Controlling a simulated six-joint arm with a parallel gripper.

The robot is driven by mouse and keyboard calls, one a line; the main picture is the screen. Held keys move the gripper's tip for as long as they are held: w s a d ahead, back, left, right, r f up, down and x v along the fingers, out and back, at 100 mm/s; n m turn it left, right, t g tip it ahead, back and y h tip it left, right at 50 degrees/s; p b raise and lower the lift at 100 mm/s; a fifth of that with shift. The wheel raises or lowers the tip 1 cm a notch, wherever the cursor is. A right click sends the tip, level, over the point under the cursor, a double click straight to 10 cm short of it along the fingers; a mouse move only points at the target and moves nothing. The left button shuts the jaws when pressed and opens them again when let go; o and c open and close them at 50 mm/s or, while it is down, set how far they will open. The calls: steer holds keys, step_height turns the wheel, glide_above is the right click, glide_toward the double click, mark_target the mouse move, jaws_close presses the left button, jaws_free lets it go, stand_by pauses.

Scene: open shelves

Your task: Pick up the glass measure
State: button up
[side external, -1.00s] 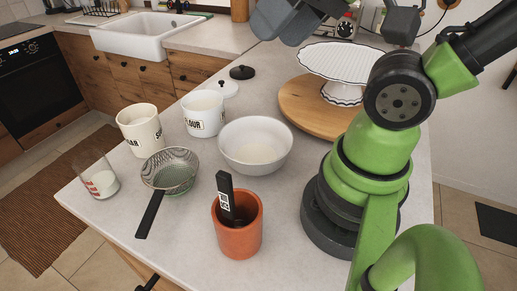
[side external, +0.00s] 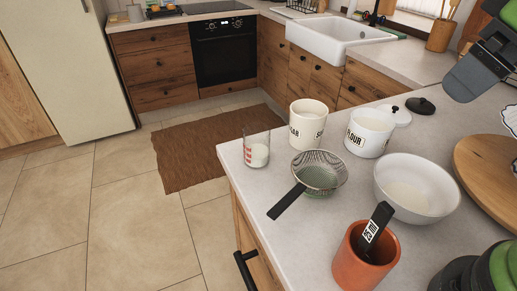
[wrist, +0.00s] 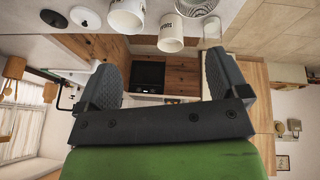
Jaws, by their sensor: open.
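The glass measure (side external: 257,150) is a clear tumbler with red markings and something white in its bottom. It stands upright near the counter's left corner in the side view. In the wrist view it shows faintly at the top (wrist: 212,29), right of the sugar canister and beyond my right finger. My gripper (wrist: 163,62) has its two dark fingers wide apart with nothing between them. In the side view my gripper (side external: 472,76) is at the upper right, above the counter and well away from the glass; only part of it shows.
The sugar canister (side external: 307,125) and flour canister (side external: 369,133) stand right of the glass. A sieve (side external: 320,174) with a black handle lies in front. A white bowl (side external: 417,188) and orange pot (side external: 347,268) holding a black-handled tool are nearer. The counter edge is close to the glass.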

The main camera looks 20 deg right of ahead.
steer(key=w+f+n+h, duration=0.3)
steer(key=w+n+h, duration=0.1)
steer(key=w+n, duration=0.45)
steer(key=n+t, duration=0.8)
steer(key=n, duration=1.3)
glide_above(258, 155)
steer(key=s, duration=0.4)
step_height(258, 155, down, 16)
steer(key=shift+n, duration=0.25)
steer(key=f, duration=0.3)
steer(key=a+f, duration=0.1)
steer(key=f, duration=0.1)
steer(key=shift+w+a+f, duration=0.2)
steer(key=shift+f, duration=0.75)
steer(key=x, duration=0.4)
steer(key=shift+s+f, duration=0.1)
steer(key=shift+f, duration=0.2)
steer(key=shift+w+d+f, duration=0.15)
steer(key=shift+w+f, duration=0.05)
steer(key=shift+w, duration=0.35)
